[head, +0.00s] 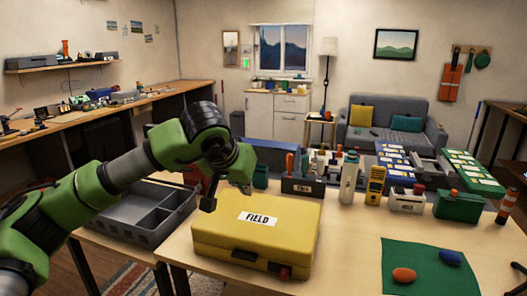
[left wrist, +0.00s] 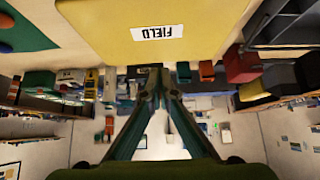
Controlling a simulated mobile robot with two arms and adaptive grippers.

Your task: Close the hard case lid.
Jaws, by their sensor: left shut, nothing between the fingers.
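The yellow hard case (head: 270,235) with a white FIELD label sits on the wooden table in the head view. Its lid lies down flat over the base, with dark and red fittings on the front side. Whether the latches are fastened is unclear. The case lid also fills the top of the left wrist view (left wrist: 190,35). My left gripper (head: 209,203) points down by the case's left rear edge, apart from the label. In the left wrist view its fingertips (left wrist: 157,78) are together with nothing between them. My right gripper is not in view.
A grey divided tray (head: 130,240) stands left of the case. Behind and to the right are bottles, a yellow meter (head: 375,185), a green box (head: 457,206) and other items. A green mat (head: 425,280) with an orange and a blue object lies at front right.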

